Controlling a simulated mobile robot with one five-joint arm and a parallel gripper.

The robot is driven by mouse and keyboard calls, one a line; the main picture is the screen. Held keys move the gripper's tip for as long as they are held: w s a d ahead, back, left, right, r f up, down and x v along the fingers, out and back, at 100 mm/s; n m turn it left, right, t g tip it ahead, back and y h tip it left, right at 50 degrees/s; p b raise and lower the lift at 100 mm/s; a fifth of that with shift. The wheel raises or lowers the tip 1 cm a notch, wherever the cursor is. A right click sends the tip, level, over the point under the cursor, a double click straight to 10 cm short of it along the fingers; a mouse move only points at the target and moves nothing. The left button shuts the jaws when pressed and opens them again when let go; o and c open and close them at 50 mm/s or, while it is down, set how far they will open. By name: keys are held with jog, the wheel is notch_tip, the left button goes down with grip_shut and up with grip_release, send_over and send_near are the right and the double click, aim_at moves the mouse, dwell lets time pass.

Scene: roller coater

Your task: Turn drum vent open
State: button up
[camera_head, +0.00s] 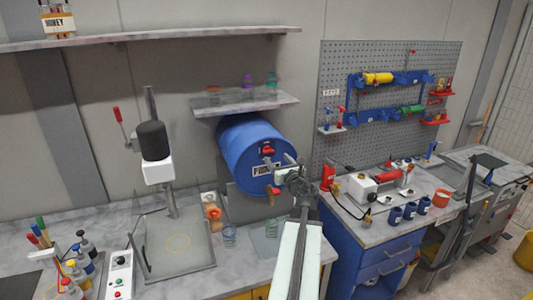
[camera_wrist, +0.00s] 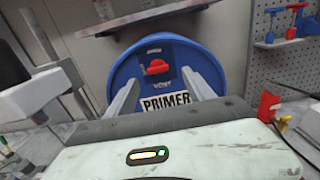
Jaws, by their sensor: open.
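A blue drum (camera_head: 243,147) lies on its side in a stand on the counter, its round end facing me. A red vent knob (camera_head: 267,151) sits on the upper part of that end, above a white PRIMER label (camera_head: 261,170). In the wrist view the red vent (camera_wrist: 157,67) is on the drum face (camera_wrist: 185,60), above the PRIMER label (camera_wrist: 165,102). My gripper (camera_head: 287,168) is in front of the drum. In the wrist view my gripper (camera_wrist: 162,92) has its fingers spread, with the vent beyond and between them; they appear empty and apart from it.
A shelf (camera_head: 243,104) with small coloured jars hangs above the drum. A black and white lever device (camera_head: 155,150) stands left. A pegboard (camera_head: 385,85) with tools is on the right, above a blue cabinet (camera_head: 360,262). A clear glass (camera_head: 229,236) stands below the drum.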

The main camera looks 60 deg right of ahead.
aim_at(269, 152)
jog(key=x, duration=0.7)
jog(key=shift+w+a, duration=0.15)
jog(key=shift+a, duration=0.15)
grip_shut()
jog(key=m, duration=0.9)
jog(key=shift+s+f, duration=0.1)
jog(key=shift+s, duration=0.1)
jog(key=m, duration=0.5)
jog(key=shift+f, duration=0.1)
jog(key=shift+m, duration=1.9)
